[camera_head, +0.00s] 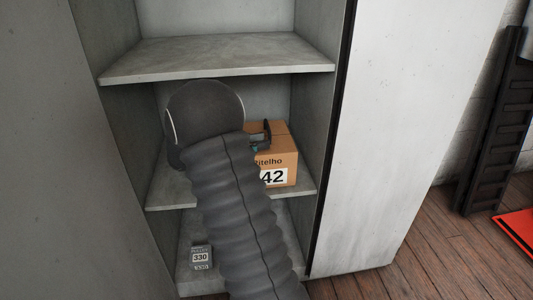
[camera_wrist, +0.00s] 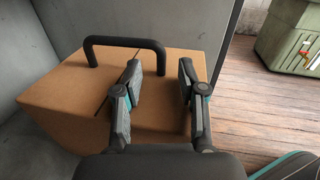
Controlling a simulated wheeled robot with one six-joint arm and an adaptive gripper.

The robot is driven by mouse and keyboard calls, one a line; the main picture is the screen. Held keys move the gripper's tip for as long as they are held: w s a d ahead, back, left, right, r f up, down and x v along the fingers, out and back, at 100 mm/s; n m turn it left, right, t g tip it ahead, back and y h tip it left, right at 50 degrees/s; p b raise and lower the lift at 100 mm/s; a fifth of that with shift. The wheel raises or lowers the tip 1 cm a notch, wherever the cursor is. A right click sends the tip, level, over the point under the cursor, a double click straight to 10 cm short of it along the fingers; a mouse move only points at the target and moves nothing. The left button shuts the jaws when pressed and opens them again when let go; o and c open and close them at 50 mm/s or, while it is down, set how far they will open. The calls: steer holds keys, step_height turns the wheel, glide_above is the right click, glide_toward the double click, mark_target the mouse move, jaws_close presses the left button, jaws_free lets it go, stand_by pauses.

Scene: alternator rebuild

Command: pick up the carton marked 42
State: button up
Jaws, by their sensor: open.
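The carton marked 42 (camera_head: 279,166) is a brown cardboard box with a white number label, standing on the middle shelf of a grey cabinet. My arm hides its left part in the head view. In the wrist view the carton (camera_wrist: 62,105) shows from above, with a black bar handle (camera_wrist: 124,42) on its top. My gripper (camera_wrist: 159,68) is open, its two fingers apart over the carton's top, to the right of most of the handle. The handle's right end appears between the fingertips; I cannot tell whether they touch it.
The upper shelf (camera_head: 215,57) lies above my arm, and cabinet walls close in on both sides. A small grey item marked 330 (camera_head: 200,257) stands on the lower shelf. A green container (camera_wrist: 291,38) stands on the wooden floor (camera_wrist: 248,85).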

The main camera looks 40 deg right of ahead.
steer(key=shift+x, duration=1.05)
jaws_close()
steer(key=shift+r, duration=0.15)
